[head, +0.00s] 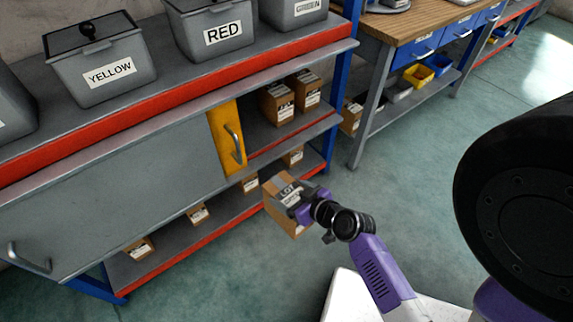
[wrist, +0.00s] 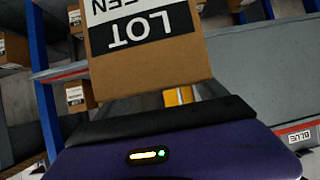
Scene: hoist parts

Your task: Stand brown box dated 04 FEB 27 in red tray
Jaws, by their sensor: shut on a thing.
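My gripper (head: 305,208) is shut on a brown box (head: 279,187), held in the air in front of the lower shelves. The box has a white and black label with the word LOT. In the wrist view the held box (wrist: 150,68) fills the upper middle, its label upside down and cut off by the frame edge. I cannot read a date on it. No red-coloured tray shows. A grey lidded bin labelled RED (head: 208,50) stands on the top of the shelf unit.
Grey bins labelled YELLOW (head: 78,88) and GREEN (head: 285,18) flank it. Brown boxes stand on the middle shelf (head: 278,105) and lower shelf (head: 198,213). A grey sliding door (head: 120,190) and yellow panel (head: 222,135) cover part of the unit. A workbench (head: 420,25) stands behind; green floor is clear between.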

